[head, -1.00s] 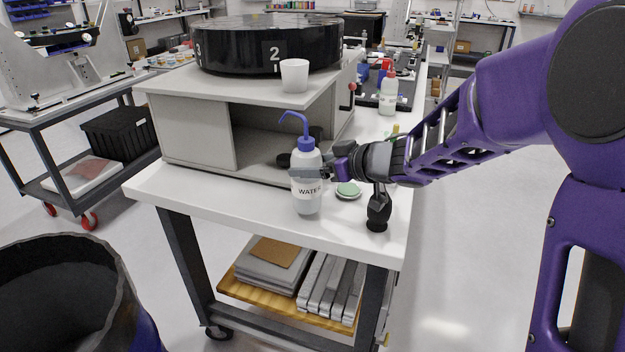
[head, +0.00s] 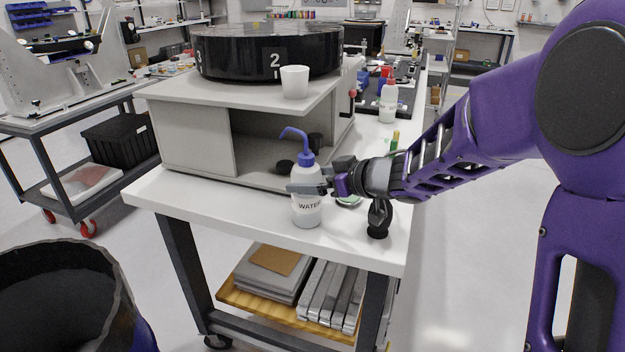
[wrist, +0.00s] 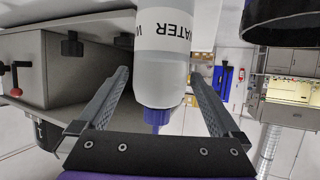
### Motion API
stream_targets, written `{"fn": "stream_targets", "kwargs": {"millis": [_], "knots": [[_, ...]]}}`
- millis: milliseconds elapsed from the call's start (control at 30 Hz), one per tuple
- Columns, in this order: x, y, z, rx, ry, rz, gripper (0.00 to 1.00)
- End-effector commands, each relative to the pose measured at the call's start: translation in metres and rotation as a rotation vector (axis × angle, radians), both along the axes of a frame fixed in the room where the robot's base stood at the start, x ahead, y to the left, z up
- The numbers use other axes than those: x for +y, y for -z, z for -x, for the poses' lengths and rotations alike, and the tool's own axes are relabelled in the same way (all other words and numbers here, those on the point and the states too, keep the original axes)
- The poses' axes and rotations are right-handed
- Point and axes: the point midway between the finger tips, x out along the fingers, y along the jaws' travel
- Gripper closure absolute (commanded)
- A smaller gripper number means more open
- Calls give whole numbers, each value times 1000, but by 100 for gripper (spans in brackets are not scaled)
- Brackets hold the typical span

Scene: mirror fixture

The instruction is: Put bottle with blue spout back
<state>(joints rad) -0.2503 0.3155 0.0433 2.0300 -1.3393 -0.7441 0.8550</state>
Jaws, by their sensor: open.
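The water bottle (head: 307,212) is a translucent white bottle with a blue cap and a bent blue spout, labelled WATER. It stands upright at the front of the white tabletop, before the grey cabinet's opening. My gripper (head: 298,188) reaches in from the right at the bottle's shoulder. In the wrist view the bottle (wrist: 162,68) lies between the two fingers of my open gripper (wrist: 159,76). A gap shows on the left finger's side; the right finger is close to it, and contact is unclear. The bottle's base is out of the wrist view.
The grey cabinet (head: 196,135) carries a black numbered drum (head: 235,52) and a white cup (head: 294,82). A small black stand (head: 379,217) and a partly hidden green disc (head: 348,201) are close by. A red-capped bottle (head: 388,103) stands behind. The tabletop's left front is clear.

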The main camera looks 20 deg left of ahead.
Motion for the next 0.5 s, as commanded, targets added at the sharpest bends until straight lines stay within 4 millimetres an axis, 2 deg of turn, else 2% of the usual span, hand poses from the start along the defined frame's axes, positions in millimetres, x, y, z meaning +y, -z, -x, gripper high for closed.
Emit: {"fn": "stream_targets", "kwargs": {"millis": [167,500], "knots": [[-22,-14,10,-3,3,0,0],[-80,-41,40,-3,3,0,0]]}}
